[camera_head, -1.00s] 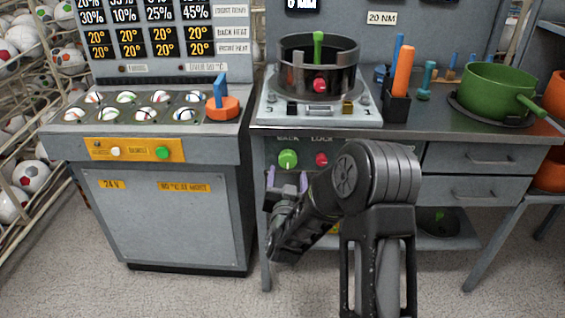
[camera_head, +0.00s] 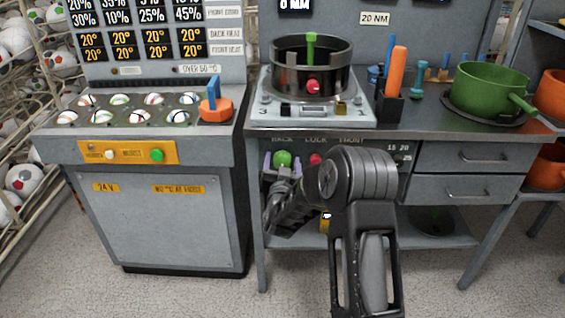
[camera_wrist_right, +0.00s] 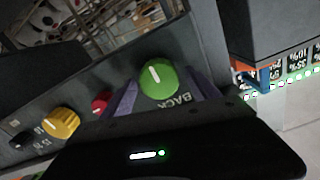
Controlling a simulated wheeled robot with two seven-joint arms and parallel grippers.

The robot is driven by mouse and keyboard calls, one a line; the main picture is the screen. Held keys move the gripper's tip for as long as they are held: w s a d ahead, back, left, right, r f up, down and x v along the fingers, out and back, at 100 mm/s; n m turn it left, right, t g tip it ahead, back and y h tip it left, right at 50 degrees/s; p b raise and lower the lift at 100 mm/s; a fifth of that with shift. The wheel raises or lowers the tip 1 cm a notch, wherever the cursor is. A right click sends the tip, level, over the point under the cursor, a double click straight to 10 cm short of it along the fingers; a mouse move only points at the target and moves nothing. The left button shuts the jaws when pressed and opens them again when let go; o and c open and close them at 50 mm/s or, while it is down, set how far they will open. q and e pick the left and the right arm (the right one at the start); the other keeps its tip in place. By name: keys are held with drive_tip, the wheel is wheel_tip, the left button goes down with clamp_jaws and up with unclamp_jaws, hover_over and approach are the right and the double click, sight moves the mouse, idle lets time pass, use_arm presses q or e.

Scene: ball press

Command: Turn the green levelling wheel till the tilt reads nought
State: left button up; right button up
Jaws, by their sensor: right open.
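A round green knob (camera_head: 282,159) with a white pointer line, labelled BACK, is on the front panel of the bench under the press. It also shows in the right wrist view (camera_wrist_right: 159,78), its line slanting. My right gripper (camera_head: 283,169) is open at this knob, one purple finger on each side of it. In the right wrist view the gripper (camera_wrist_right: 164,94) has the knob between its fingers; I cannot tell whether they touch it. A display (camera_head: 296,4) at the top reads 0 MM, partly cut off. I see no clear tilt reading. My left gripper is not in view.
A red knob (camera_head: 316,159) labelled LOCK sits close to the right of the green one, with a yellow knob (camera_wrist_right: 61,122) beyond. The press (camera_head: 311,70) stands above on the bench. A grey heater cabinet (camera_head: 170,225) stands to the left.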

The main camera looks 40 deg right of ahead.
drive_tip(key=c, duration=1.4)
drive_tip(key=shift+n, duration=0.3)
